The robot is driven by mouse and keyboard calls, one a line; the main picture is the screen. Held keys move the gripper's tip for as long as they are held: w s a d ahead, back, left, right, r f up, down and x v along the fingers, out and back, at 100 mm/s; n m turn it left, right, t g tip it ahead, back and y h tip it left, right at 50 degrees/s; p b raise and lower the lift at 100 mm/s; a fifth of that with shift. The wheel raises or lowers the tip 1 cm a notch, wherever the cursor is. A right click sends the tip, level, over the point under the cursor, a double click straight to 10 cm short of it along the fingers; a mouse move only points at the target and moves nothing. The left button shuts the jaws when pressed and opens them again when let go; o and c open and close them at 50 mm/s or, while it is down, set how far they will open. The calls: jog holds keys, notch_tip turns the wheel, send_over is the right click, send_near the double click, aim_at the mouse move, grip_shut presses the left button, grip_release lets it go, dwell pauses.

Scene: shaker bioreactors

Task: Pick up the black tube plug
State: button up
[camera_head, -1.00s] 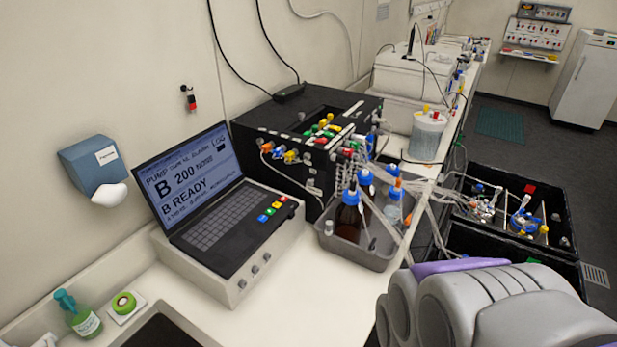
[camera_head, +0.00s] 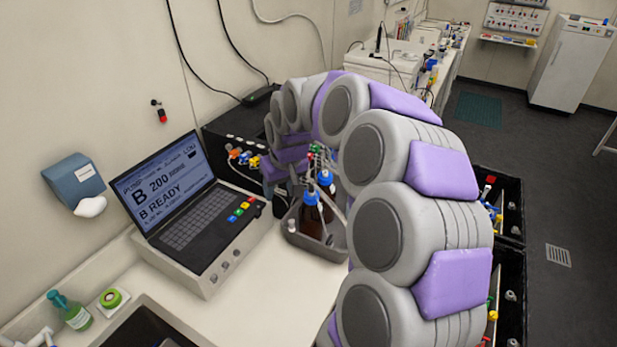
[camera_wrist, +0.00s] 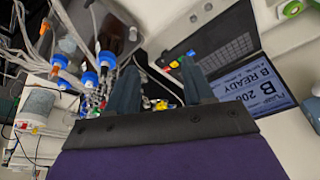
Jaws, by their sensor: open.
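I cannot single out a black tube plug in either view. Coloured plugs and connectors (camera_head: 243,157) line the front of the black pump box (camera_head: 222,135), and my arm hides much of that box. In the wrist view, yellow plugs (camera_wrist: 160,104) show beyond the space between my fingers. My gripper (camera_wrist: 163,65) has its two dark fingers spread apart with nothing held between them. In the head view, the end of my arm hangs in front of the box, close to the grey tray with bottles.
The laptop (camera_head: 180,200) stands on a white base left of my gripper. A grey tray (camera_head: 318,243) holds a brown bottle (camera_head: 312,215) with a blue cap and tubes. Black crates (camera_head: 512,205) stand right of my arm. White counter is clear before the laptop.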

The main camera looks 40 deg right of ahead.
jog(key=m+h+p, duration=0.1)
jog(key=m+p, duration=0.1)
jog(key=p, duration=0.1)
send_near(312, 185)
jog(key=shift+t, duration=0.4)
jog(key=x, duration=0.4)
jog(key=shift+s+a+f+p, duration=0.25)
jog(key=shift+a+p, duration=0.05)
jog(key=shift+a, duration=0.05)
jog(key=shift+w+d+f, duration=0.15)
jog(key=shift+d+f, duration=0.05)
jog(key=shift+f, duration=0.15)
jog(key=shift+p+x, duration=0.4)
jog(key=shift+x, duration=1.6)
jog(key=shift+w+d+f, duration=0.15)
jog(key=shift+w+f, duration=0.05)
jog(key=shift+f, duration=0.05)
jog(key=shift+d+f, duration=0.1)
jog(key=shift+d, duration=0.15)
jog(key=shift+a, duration=0.15)
grip_shut()
